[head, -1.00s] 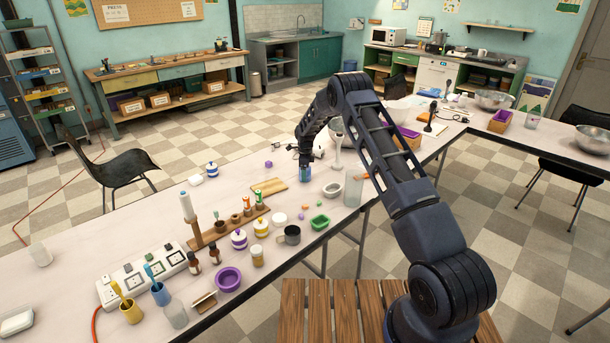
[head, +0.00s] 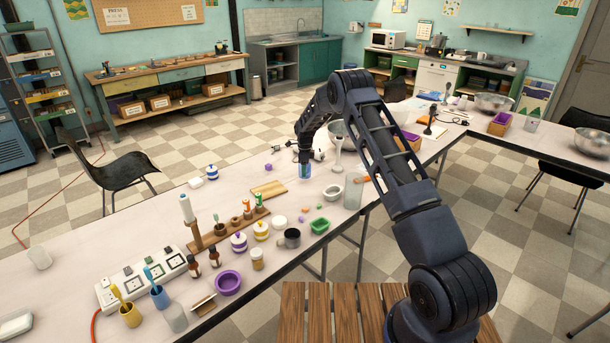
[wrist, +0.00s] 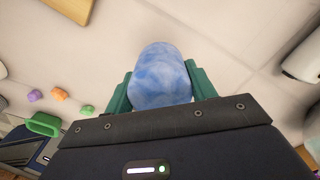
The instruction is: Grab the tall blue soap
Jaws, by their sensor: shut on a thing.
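The tall blue soap (head: 304,171) stands on the long pale table, below my arm's end in the head view. In the wrist view the blue soap (wrist: 160,76) is a mottled blue and white rounded block between the two green fingers. My gripper (wrist: 160,88) is shut on it, with one finger on each side. In the head view my gripper (head: 304,160) is small and partly hides the top of the soap. I cannot tell whether the soap's base touches the table.
A wooden board (head: 269,189) lies left of the soap. A white mortar (head: 333,193), a clear tall container (head: 353,192) and a green dish (head: 319,226) stand close on the right and front. A wooden rack (head: 228,229) with several items is further front left.

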